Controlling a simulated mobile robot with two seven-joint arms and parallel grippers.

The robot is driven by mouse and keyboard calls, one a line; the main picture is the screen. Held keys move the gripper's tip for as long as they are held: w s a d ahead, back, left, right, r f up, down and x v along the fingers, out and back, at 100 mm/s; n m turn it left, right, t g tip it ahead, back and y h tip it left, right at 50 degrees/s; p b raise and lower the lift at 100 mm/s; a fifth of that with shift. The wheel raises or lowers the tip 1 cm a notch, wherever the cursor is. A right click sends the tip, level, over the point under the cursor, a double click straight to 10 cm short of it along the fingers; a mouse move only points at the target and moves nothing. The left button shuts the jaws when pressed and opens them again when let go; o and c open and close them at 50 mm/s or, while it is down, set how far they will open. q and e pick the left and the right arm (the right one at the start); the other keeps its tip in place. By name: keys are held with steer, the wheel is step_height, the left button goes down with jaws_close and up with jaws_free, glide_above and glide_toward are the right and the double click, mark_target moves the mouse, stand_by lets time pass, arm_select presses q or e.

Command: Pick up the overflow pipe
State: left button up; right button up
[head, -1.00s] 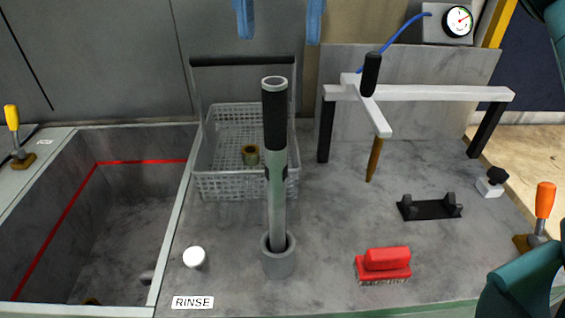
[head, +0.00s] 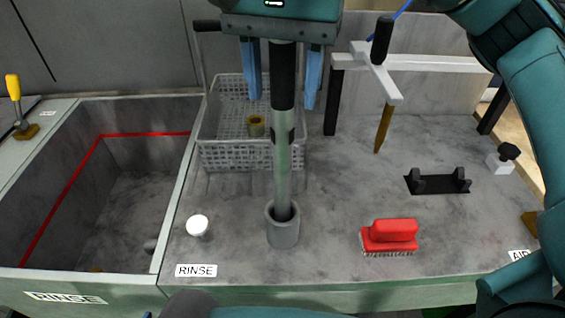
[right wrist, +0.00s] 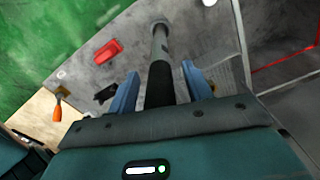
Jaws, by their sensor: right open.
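The overflow pipe (head: 283,165) is a grey-green tube with a black upper sleeve. It stands upright in a grey round holder (head: 283,231) on the bench. My right gripper (head: 282,98) comes from above with its two blue fingers on either side of the black sleeve. The fingers are open, with gaps to the pipe visible. In the right wrist view the pipe (right wrist: 160,50) runs between the open fingers (right wrist: 155,80) and away to its holder. The pipe's top end is hidden by my gripper body in the head view. My left gripper is not in view.
The rinse basin (head: 120,215) is at left. A red brush (head: 389,236), a black cradle (head: 437,182) and a white frame (head: 420,63) are at right. A white knob (head: 197,225) is near the basin.

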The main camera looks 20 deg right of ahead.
steer(key=shift+c, duration=0.5)
jaws_close()
